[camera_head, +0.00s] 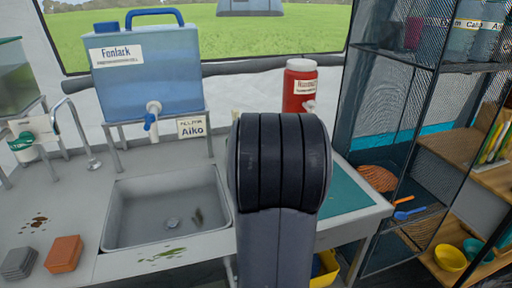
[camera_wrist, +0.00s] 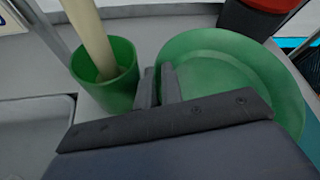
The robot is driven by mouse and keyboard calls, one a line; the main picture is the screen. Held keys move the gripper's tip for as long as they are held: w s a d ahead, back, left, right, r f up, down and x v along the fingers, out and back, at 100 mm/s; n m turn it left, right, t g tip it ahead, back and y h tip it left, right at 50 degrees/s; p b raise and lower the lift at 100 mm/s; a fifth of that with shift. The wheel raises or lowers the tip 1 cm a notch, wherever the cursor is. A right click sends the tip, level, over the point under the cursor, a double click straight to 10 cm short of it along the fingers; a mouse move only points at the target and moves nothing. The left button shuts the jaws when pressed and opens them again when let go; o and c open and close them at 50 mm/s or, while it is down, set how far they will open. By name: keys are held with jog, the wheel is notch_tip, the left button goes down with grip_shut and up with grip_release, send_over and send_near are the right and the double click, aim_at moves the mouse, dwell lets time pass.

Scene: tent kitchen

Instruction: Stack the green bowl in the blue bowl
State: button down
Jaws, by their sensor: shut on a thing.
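The green bowl (camera_wrist: 235,80) is on the right in the wrist view, its inside facing the camera. My gripper (camera_wrist: 158,87) is at the bowl's left rim, shut on it, with one finger on each side of the wall. In the head view my arm hides the gripper and the green bowl. No clearly blue bowl shows.
A green cup (camera_wrist: 108,75) holding a wooden utensil stands just left of my gripper. A red jug (camera_head: 300,88) stands behind. The sink (camera_head: 130,215) is left of my arm. A mesh-sided shelf rack (camera_head: 400,150) and a yellow bowl (camera_head: 450,258) are at right.

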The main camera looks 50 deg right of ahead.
jog(key=shift+f, duration=0.3)
jog(key=c, duration=1.8)
grip_release()
jog(key=shift+c, duration=0.2)
jog(key=shift+r+p, duration=0.45)
jog(key=shift+r, duration=0.05)
jog(key=shift+s+a+r, duration=0.1)
jog(key=shift+s+r, duration=0.1)
jog(key=shift+r, duration=0.1)
jog(key=p+v, duration=0.3)
jog(key=v, duration=0.8)
jog(key=shift+a, duration=0.2)
jog(key=shift+s+f, duration=0.1)
